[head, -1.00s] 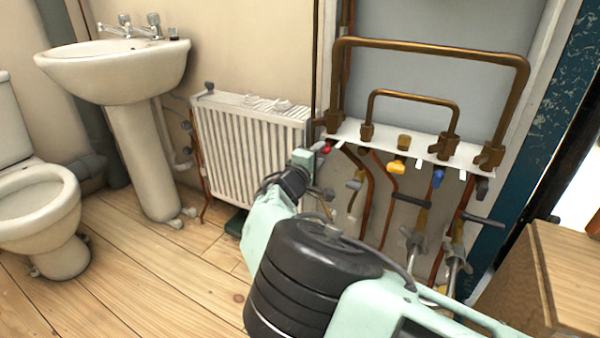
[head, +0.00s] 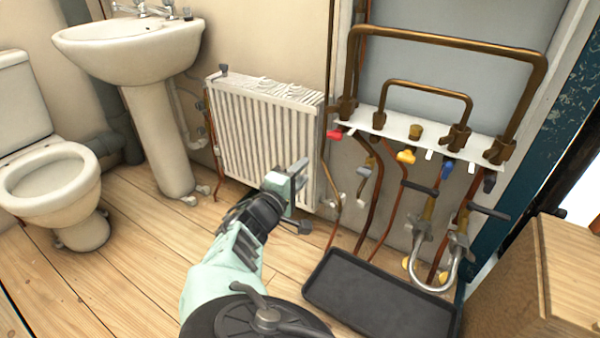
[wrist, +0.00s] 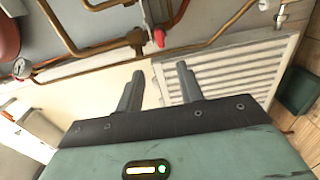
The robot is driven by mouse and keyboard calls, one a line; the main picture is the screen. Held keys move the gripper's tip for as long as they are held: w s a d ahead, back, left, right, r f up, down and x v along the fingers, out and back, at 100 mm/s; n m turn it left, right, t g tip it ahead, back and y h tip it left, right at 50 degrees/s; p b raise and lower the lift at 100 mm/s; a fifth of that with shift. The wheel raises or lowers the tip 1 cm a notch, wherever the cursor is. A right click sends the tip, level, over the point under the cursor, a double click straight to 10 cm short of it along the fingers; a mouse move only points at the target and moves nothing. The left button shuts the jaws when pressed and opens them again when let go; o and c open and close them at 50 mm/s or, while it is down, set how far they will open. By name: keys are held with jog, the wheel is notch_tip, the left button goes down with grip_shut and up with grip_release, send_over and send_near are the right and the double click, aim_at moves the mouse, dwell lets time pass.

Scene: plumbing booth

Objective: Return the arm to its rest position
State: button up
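My gripper (head: 296,174) is in front of the radiator's lower right side in the head view, with the arm reaching up from the bottom middle. In the wrist view my gripper (wrist: 158,85) shows two grey fingers spread apart with nothing between them. A pale wall and the radiator (wrist: 235,75) lie beyond the fingertips. The radiator (head: 265,135) also shows in the head view, partly behind my gripper. A red valve handle (wrist: 159,38) is beyond and above the fingers in the wrist view.
Copper pipes with coloured valves (head: 405,156) run along the right wall. A black tray (head: 350,290) lies on the floor beneath them. A wooden box (head: 555,270) stands at right. A sink (head: 130,50) and toilet (head: 50,180) stand at left, with open floor (head: 140,260) between.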

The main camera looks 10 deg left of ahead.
jog(key=s+d+f+m+g+h, duration=0.1)
jog(key=s+d+f+m+g, duration=0.15)
jog(key=d+g, duration=0.5)
jog(key=s+d+f+m+g, duration=0.1)
jog(key=s+d+m+g, duration=0.2)
jog(key=d, duration=0.8)
jog(key=s+d+r+g+y, duration=0.25)
jog(key=s+r, duration=0.25)
jog(key=s, duration=0.4)
jog(key=s+d+r+g+y, duration=0.25)
jog(key=s+r, duration=0.25)
jog(key=s, duration=0.4)
jog(key=s+d+r+g+y, duration=0.25)
jog(key=s+r, duration=0.25)
jog(key=s, duration=0.4)
notch_tip(320, 180, up, 32)
jog(key=t+p, duration=0.1)
jog(key=p, duration=3.1)
jog(key=shift+w+a+m+p, duration=0.25)
jog(key=shift+w+m+p, duration=0.05)
jog(key=shift+m, duration=0.05)
